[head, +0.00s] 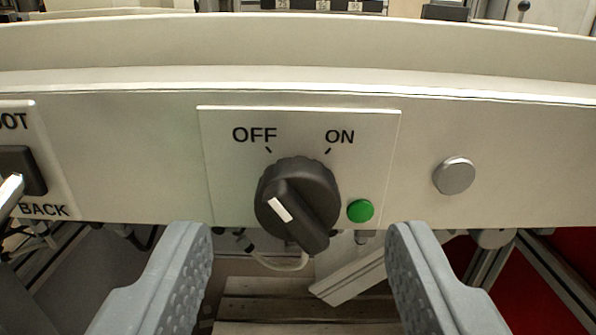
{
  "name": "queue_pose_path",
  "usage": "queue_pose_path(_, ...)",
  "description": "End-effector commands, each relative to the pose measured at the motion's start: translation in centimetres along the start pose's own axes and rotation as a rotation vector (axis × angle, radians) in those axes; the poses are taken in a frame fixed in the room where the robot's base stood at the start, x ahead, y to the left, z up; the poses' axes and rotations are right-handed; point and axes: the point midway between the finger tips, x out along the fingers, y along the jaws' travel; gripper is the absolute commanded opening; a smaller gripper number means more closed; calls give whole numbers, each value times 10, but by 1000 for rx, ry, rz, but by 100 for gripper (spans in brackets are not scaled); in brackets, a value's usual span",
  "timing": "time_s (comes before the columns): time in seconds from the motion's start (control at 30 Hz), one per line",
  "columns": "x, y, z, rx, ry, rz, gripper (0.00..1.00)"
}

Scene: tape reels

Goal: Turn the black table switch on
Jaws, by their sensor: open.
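The black table switch (298,205) is a round rotary knob on a pale plate (225,165) in the middle of the head view. The plate is marked OFF at the upper left and ON at the upper right. The knob's white line slants up and to the left, toward the OFF side. My gripper (303,232) is open and empty. Its two grey fingers stand left and right of the knob, lower in the picture and apart from it.
A green round button or lamp (360,210) sits close right of the knob. A silver round button (454,176) is farther right on the pale panel (525,150). A black switch (22,170) marked BACK is at the left edge. Cables and frame parts show below the panel.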

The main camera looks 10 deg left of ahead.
Motion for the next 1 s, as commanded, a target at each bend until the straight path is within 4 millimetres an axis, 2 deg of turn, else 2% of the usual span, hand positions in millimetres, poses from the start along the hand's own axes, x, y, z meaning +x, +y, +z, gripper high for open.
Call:
queue_pose_path(0.2,18,0,1,0,1,-1,50)
queue_pose_path(0.6,22,0,0,0,-1,0,50)
queue_pose_path(0.77,22,0,0,0,-1,0,6)
queue_pose_path(1.0,22,0,0,7,-1,0,6)
